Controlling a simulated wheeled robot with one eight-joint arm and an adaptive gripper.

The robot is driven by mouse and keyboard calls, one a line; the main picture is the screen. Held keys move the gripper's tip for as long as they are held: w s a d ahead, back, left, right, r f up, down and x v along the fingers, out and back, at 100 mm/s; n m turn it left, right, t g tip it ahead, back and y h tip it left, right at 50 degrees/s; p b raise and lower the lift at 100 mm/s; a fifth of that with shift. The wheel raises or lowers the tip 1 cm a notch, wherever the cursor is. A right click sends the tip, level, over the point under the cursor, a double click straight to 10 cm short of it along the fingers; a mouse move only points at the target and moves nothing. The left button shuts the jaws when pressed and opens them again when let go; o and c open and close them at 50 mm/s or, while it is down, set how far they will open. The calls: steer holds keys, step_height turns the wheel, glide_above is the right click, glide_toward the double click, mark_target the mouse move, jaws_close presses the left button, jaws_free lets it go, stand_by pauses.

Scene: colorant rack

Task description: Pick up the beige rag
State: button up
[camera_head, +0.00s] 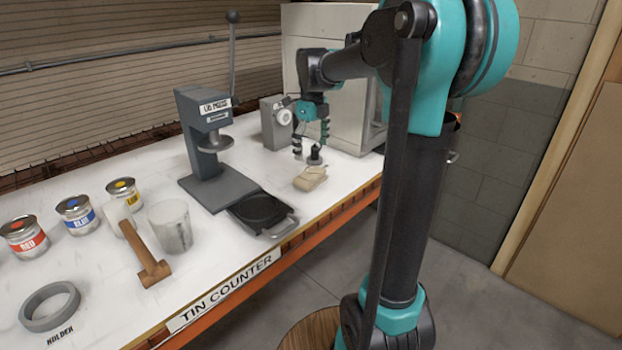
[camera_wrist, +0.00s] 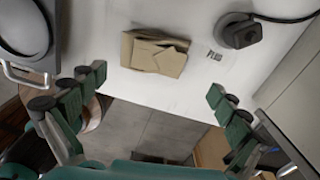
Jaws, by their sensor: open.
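The beige rag (camera_head: 310,178) lies folded on the white counter, near its front edge, right of the black pan-like plate. In the wrist view the rag (camera_wrist: 155,54) lies flat, a little left of the middle, ahead of the fingers. My gripper (camera_head: 312,146) is above the counter, close behind the rag in the head view. In the wrist view my gripper (camera_wrist: 155,88) has its two fingers wide apart with nothing between them. The rag is apart from both fingers.
A black plug (camera_wrist: 240,32) with a cable stands near the rag. The lid press (camera_head: 207,140) and the black plate (camera_head: 263,210) stand left of the rag. A pale cabinet (camera_head: 350,120) stands behind on the right. Tins, a cup and a mallet (camera_head: 145,255) are farther left.

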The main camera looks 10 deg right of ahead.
mark_target(311, 173)
step_height(311, 173, down, 8)
steer(key=shift+s+a+f, duration=0.1)
steer(key=shift+s+f, duration=0.05)
stand_by(0.4)
steer(key=c, duration=0.9)
step_height(311, 173, up, 20)
stand_by(0.3)
